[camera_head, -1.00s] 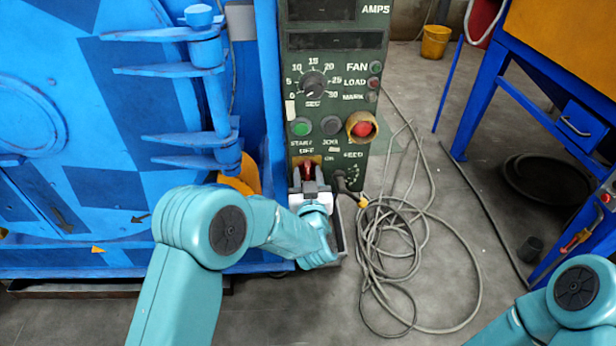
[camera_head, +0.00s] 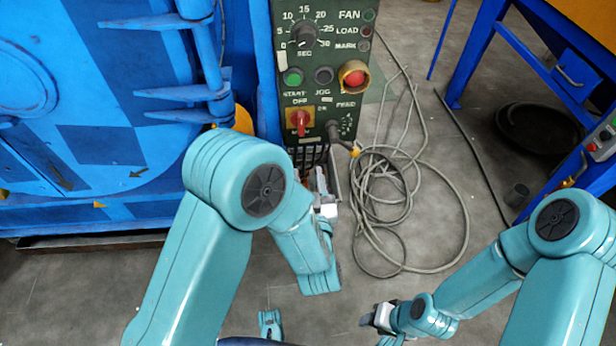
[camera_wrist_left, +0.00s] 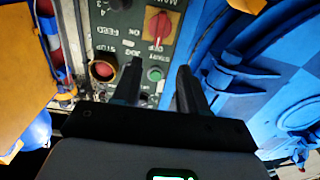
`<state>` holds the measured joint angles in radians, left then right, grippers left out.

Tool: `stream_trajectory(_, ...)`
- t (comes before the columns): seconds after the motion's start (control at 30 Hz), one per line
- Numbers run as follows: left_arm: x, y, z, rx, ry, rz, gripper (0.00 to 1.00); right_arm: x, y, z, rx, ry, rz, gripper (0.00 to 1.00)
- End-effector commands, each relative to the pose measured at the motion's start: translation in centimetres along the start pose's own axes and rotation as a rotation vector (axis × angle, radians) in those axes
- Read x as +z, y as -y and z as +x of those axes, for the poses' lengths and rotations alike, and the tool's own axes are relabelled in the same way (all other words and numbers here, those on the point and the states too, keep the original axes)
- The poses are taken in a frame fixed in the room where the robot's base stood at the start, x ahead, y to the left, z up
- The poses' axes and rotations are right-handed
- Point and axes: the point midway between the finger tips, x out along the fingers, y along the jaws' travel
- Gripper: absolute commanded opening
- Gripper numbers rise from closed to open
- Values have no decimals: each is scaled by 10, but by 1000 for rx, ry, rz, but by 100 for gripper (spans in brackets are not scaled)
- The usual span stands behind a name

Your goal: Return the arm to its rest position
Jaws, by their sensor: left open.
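My left arm comes in from the left in the head view, bent at the elbow. My left gripper (camera_head: 322,180) is below the control panel (camera_head: 327,70), apart from its red switch (camera_head: 299,119). In the left wrist view the left gripper (camera_wrist_left: 158,80) is open, with nothing between its two dark fingers. The red switch also shows in the wrist view (camera_wrist_left: 158,25), beyond the fingers. My right gripper (camera_head: 376,318) shows low in the head view, over the floor; its fingers are too small to read.
A blue blasting machine (camera_head: 110,110) stands at the left, close to my left arm. Coiled grey cable (camera_head: 425,165) lies on the floor right of the panel. A blue-framed bench (camera_head: 560,75) and a dark round pan (camera_head: 540,130) are at the right.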

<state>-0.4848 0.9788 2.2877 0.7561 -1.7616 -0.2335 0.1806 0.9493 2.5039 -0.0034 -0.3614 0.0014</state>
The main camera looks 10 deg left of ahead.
Motion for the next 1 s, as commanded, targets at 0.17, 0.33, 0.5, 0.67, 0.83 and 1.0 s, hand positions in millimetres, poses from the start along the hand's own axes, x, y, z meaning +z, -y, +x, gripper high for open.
stream_trajectory(0.17,0,0,-1,-1,0,0,43,0,0,0,0,0,0,43)
stream_trajectory(0.33,0,0,-1,-1,0,0,43,0,0,0,0,0,0,43)
stream_trajectory(0.5,0,1,-1,-2,1,0,43,0,0,0,0,0,0,43)
stream_trajectory(0.67,12,33,14,-81,25,7,43,0,0,0,0,0,0,43)
stream_trajectory(0.83,62,119,33,-206,177,20,43,0,0,0,0,0,1,43)
stream_trajectory(1.0,161,150,2,-98,617,-90,43,0,0,0,0,0,0,43)
